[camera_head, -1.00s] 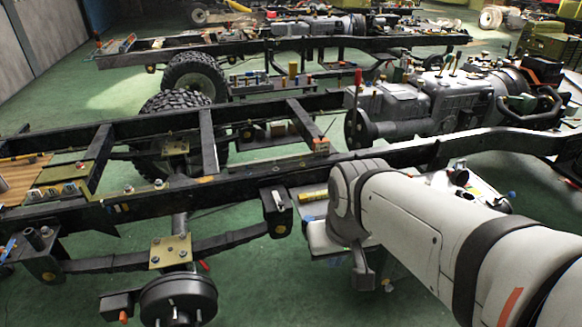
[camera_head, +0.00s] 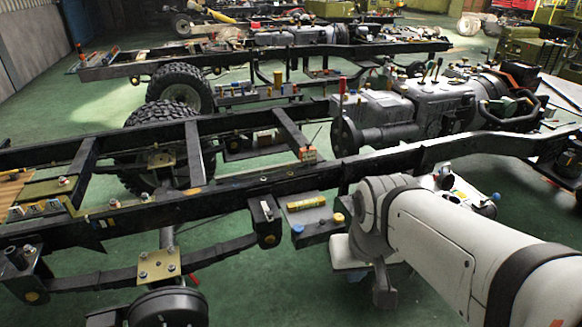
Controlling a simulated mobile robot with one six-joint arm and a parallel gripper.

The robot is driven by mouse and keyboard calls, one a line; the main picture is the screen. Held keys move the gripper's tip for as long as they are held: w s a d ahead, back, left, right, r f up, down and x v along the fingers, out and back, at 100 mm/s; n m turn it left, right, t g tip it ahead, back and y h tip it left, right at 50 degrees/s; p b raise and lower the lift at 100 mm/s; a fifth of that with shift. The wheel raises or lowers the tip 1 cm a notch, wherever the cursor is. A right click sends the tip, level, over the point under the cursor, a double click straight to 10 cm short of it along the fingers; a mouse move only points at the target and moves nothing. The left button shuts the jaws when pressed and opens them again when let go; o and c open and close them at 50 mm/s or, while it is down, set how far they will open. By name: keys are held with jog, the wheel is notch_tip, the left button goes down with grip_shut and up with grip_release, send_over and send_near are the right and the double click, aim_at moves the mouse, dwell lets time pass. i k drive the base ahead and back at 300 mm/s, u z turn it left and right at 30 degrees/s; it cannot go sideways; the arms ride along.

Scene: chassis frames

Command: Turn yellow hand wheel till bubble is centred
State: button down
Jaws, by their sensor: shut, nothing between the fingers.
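A small grey plate (camera_head: 318,213) sits beside the near chassis rail, left of my arm. A yellow bar (camera_head: 306,203), which looks like a spirit level, lies on it. Its bubble is too small to make out. A round yellow knob (camera_head: 338,218), which looks like the yellow hand wheel, is at the plate's right front corner. A round blue knob (camera_head: 297,230) is at its left front corner. My white arm reaches in from the lower right, and its bent joint is just right of the yellow knob. I cannot make out my gripper's fingers.
The long black chassis rail (camera_head: 230,198) runs behind the plate. A grey engine and gearbox (camera_head: 410,105) sits on the frame behind my arm. A brake drum (camera_head: 168,307) is at the lower left. Green floor (camera_head: 270,285) is open between drum and arm.

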aim_at(338, 218)
jog(key=i, duration=0.95)
jog(key=z, duration=1.4)
jog(key=k, duration=0.8)
jog(key=u, duration=0.6)
jog(key=i, duration=1)
jog(key=u, duration=0.05)
